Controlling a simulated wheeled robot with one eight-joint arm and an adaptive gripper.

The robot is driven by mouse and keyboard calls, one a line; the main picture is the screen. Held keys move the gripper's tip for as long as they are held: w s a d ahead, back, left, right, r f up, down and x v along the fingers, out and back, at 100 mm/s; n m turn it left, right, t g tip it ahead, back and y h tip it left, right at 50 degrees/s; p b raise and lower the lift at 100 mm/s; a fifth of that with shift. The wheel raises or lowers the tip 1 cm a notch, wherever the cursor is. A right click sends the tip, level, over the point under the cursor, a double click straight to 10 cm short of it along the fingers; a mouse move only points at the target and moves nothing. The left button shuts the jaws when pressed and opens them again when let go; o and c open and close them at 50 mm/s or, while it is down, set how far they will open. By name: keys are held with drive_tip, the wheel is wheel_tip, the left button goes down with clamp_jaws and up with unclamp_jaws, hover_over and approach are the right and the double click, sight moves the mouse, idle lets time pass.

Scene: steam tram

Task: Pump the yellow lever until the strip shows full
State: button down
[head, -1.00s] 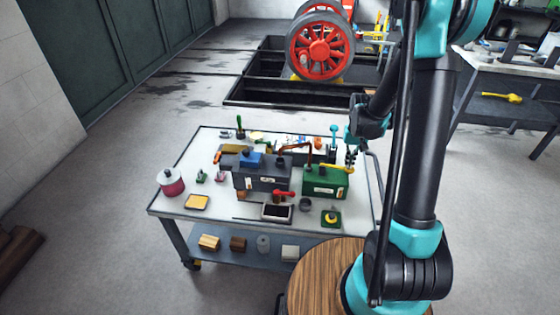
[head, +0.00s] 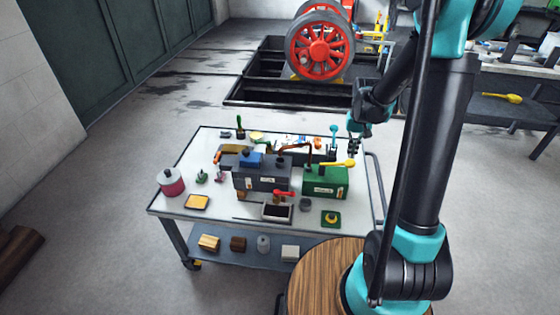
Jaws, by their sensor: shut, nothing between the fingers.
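The yellow lever (head: 338,163) sticks out to the right from the top of a green box (head: 340,180) on the cart. It lies about level, with its knob at the right end. A small pale strip (head: 323,190) shows on the front of the green box; its reading is too small to tell. My gripper (head: 353,152) is shut and empty, pointing down just above the lever's knob. I cannot tell whether it touches the knob.
The cart top (head: 180,203) also holds a dark box (head: 262,178), a red lever (head: 284,193), a red-and-white can (head: 172,183) and small parts. A wooden round top (head: 320,275) stands in front.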

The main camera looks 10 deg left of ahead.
sight(350, 161)
drive_tip(key=shift+f, duration=0.1)
idle(0.5)
idle(2.2)
idle(0.8)
idle(2.3)
idle(0.7)
drive_tip(key=shift+f, duration=3)
drive_tip(key=shift+r, duration=3.1)
